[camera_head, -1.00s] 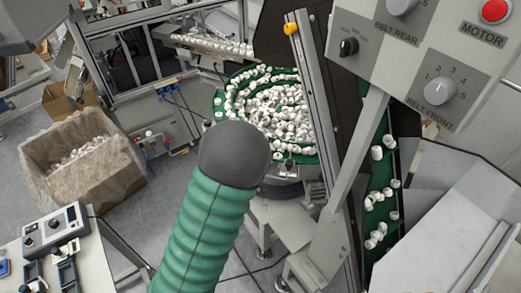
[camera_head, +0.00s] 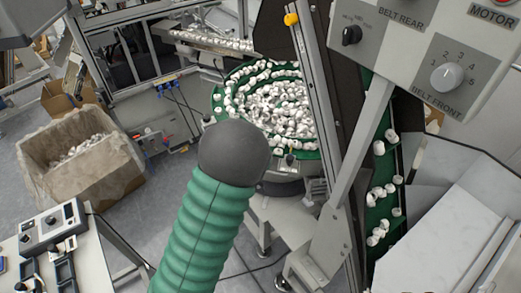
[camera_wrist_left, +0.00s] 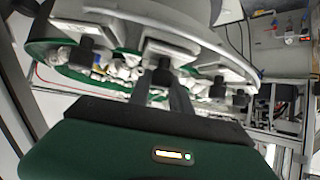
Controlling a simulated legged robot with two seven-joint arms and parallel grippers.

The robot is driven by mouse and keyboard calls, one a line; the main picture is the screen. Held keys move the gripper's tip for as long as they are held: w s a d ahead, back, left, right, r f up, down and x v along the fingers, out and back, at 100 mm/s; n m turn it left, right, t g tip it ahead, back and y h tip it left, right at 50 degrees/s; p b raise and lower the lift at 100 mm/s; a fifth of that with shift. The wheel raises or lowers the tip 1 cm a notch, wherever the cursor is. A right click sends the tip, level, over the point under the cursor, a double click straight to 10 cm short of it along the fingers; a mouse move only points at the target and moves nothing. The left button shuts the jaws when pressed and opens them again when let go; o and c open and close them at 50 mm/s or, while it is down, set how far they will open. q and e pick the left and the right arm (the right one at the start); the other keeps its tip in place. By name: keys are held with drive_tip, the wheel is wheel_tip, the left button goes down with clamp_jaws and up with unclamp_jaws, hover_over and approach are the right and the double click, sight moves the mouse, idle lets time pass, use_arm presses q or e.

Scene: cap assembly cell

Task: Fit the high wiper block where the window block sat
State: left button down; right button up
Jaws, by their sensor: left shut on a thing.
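In the left wrist view, my left gripper (camera_wrist_left: 165,98) points at the rim of the bowl feeder (camera_wrist_left: 190,30). It is shut on the dark knob (camera_wrist_left: 163,76) of a block with a light grey plate (camera_wrist_left: 172,48). I cannot tell whether this block is the high wiper block, or whether it is seated on the rim. Similar dark-knobbed blocks stand to its left (camera_wrist_left: 86,47) and right (camera_wrist_left: 218,89). In the head view, the bowl (camera_head: 217,98) is full of white caps; a green-sleeved arm hides part of its near side. No gripper shows there.
A control panel (camera_head: 415,62) with knobs hangs at upper right. A green belt (camera_head: 377,212) carrying caps runs below it. A steel post (camera_head: 320,110) rises right of the bowl. A lined carton (camera_head: 100,178) stands left, a bench with a control box (camera_head: 50,230) at lower left.

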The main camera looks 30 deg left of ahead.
use_arm(q)
drive_tip(key=c, duration=1.1)
unclamp_jaws()
drive_tip(key=p+v, duration=1.6)
drive_tip(key=p, duration=0.2)
drive_tip(key=shift+s+d+p, duration=0.2)
drive_tip(key=shift+s+p, duration=0.15)
drive_tip(key=shift+s, duration=0.05)
drive_tip(key=shift+w, duration=0.1)
